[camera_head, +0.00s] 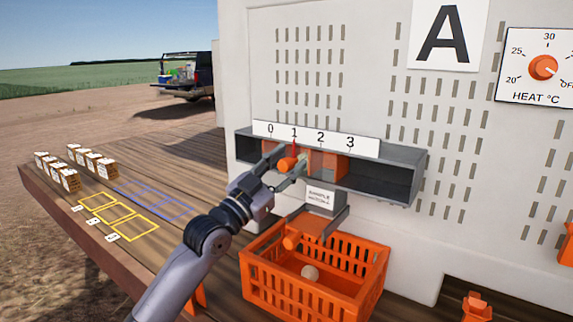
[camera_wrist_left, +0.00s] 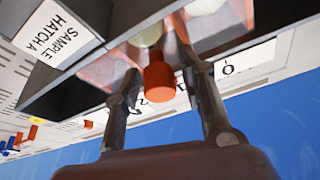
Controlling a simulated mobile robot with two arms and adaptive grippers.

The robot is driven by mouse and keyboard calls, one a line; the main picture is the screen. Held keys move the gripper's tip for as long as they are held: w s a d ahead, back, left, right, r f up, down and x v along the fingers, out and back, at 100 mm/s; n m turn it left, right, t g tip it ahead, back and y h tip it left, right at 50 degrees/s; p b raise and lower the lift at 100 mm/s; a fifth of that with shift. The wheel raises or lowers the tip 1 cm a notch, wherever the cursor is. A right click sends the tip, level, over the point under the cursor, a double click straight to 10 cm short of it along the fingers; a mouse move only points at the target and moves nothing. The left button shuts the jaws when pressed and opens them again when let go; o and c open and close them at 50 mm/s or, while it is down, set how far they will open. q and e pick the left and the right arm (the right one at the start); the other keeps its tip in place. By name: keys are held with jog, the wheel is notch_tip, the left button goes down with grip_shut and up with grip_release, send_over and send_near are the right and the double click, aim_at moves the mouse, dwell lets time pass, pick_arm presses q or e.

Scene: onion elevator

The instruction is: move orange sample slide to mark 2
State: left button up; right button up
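The orange sample slide (camera_head: 328,164) sits in a grey channel on the white machine wall, under a scale (camera_head: 366,147) marked 0 to 3. Its red pointer (camera_head: 295,146) stands at about mark 1. An orange knob (camera_head: 287,163) sticks out from the slide; it also shows in the left wrist view (camera_wrist_left: 159,82). My left gripper (camera_head: 288,166) is at the knob, with one finger on each side. In the left wrist view the fingers (camera_wrist_left: 158,78) are spread, with a gap visible on the knob's left. My right gripper is not in view.
Small boxes (camera_head: 60,171) and yellow outlines (camera_head: 118,215) lie on the wooden table at left.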

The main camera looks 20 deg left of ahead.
pick_arm(q)
jog(key=shift+o, duration=0.4)
jog(key=shift+s+d, duration=0.1)
jog(key=shift+d, duration=0.05)
jog(key=shift+a+f, duration=0.15)
jog(key=shift+a, duration=0.05)
jog(key=v, duration=1.1)
jog(key=shift+s, duration=0.3)
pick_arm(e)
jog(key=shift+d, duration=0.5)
pick_arm(q)
jog(key=shift+a+f, duration=0.15)
